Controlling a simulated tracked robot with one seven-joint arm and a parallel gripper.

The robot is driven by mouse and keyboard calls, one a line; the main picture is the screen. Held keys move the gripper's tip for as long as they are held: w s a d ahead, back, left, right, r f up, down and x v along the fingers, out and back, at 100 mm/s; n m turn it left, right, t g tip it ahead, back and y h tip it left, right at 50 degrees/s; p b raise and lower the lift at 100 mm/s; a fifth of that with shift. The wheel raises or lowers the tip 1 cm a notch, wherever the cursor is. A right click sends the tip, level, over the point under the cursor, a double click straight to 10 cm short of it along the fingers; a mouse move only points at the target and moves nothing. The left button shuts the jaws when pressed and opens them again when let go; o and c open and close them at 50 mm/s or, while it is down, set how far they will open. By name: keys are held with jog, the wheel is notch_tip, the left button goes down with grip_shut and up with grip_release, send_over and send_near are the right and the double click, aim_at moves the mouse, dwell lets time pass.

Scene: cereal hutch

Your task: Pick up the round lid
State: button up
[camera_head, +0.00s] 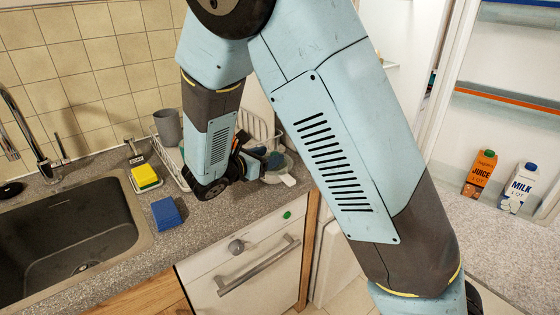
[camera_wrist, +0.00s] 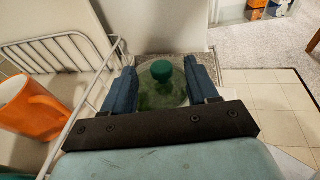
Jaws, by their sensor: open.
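The round lid (camera_wrist: 160,97) shows in the wrist view as a clear greenish disc with a round green knob (camera_wrist: 161,70) on top. It lies on the speckled counter near the edge. My gripper (camera_wrist: 163,82) is open, with one blue finger on each side of the knob and nothing held. I cannot tell whether the fingers touch the lid. In the head view my gripper (camera_head: 262,162) is at the right end of the counter, and my arm and gripper hide most of the lid there.
A white wire rack (camera_wrist: 85,50) with an orange mug (camera_wrist: 30,105) stands left of my gripper in the wrist view. In the head view a grey cup (camera_head: 168,127), a yellow sponge (camera_head: 145,175), a blue sponge (camera_head: 166,213) and the sink (camera_head: 75,250) are to the left.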

jog(key=shift+x, duration=1)
jog(key=shift+a, duration=0.1)
jog(key=shift+c, duration=0.3)
grip_shut()
